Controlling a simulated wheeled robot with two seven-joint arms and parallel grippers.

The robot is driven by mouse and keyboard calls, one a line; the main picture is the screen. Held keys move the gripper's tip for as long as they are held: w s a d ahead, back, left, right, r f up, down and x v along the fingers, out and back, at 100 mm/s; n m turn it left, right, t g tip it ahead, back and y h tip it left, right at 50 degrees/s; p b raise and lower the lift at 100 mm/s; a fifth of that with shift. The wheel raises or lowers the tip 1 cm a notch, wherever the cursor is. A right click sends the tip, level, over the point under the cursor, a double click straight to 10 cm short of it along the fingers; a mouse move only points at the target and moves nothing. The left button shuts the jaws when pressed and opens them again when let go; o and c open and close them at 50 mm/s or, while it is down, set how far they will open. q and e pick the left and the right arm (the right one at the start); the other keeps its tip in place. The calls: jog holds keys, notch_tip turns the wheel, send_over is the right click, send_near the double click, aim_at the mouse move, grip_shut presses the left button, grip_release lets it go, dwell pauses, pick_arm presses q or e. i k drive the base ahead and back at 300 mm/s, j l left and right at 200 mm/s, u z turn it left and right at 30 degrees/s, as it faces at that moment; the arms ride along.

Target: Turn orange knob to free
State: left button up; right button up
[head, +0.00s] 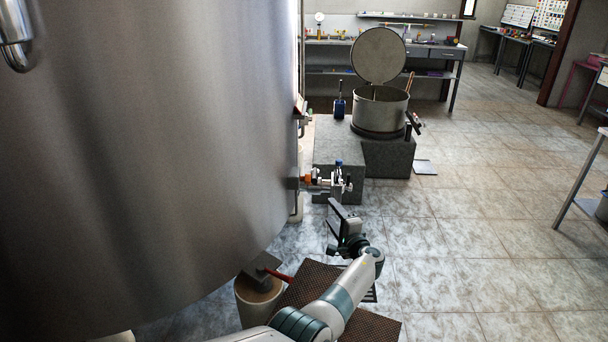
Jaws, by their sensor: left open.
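The orange knob (306,180) is small and sits on a metal valve assembly (336,181) at the right side of the big steel tank (150,150). The valve also has a blue part (339,163) on top. My left gripper (334,226) is in front of and below the valve, a little to the right of the orange knob. Its jaws are open and empty, apart from the knob. The knob's marks and its turned position are too small to read. My right gripper is out of view.
A red-handled thing (279,275) lies over a bucket-like container (258,298) below the tank, near my left arm. A brown mat (372,326) lies under the arm. A lidded pot (380,108) stands on a stone block (388,157) behind. The tiled floor (470,240) on the right is clear.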

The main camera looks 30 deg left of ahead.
aim_at(307, 179)
jog(key=i+j, duration=0.2)
jog(key=j, duration=0.2)
jog(key=i+j, duration=0.25)
jog(key=j, duration=0.15)
jog(key=i+j, duration=0.2)
jog(key=j, duration=0.2)
